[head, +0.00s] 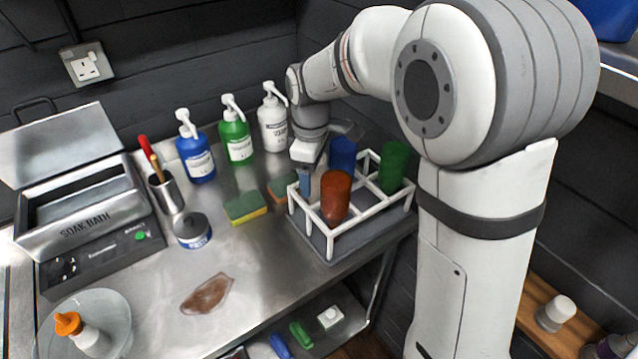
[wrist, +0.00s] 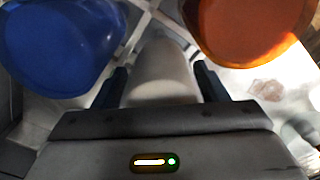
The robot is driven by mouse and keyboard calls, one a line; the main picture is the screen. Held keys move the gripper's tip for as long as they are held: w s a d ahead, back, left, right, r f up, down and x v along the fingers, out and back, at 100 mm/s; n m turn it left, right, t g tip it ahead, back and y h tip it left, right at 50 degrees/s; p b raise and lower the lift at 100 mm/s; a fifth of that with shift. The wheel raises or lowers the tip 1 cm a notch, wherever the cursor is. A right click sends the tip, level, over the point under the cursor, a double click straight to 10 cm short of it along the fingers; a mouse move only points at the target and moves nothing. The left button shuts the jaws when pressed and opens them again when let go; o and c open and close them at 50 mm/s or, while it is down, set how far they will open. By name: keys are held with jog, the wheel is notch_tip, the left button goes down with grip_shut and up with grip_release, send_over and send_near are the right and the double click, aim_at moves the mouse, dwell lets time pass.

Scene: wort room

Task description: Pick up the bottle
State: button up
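My gripper (wrist: 161,75) is low over the left part of the white rack (head: 330,232), pointing down. In the wrist view its two dark fingers stand apart on either side of a pale, rounded object (wrist: 163,68), which looks like a bottle. Whether the fingers press on it is unclear. In the head view I cannot make this object out behind my gripper (head: 305,182). Blue (head: 197,163), green (head: 237,142) and white (head: 272,130) pump bottles stand along the back wall.
Blue (wrist: 60,45), orange (wrist: 245,28) and green (head: 393,165) cups are in the rack, the blue and orange close to my gripper. Sponges (head: 246,208), a tin (head: 192,232), a tool cup (head: 166,192) and a soak bath (head: 85,220) stand left. A brown stain (head: 208,294) marks the bench.

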jog(key=c, duration=0.9)
jog(key=shift+r, duration=0.15)
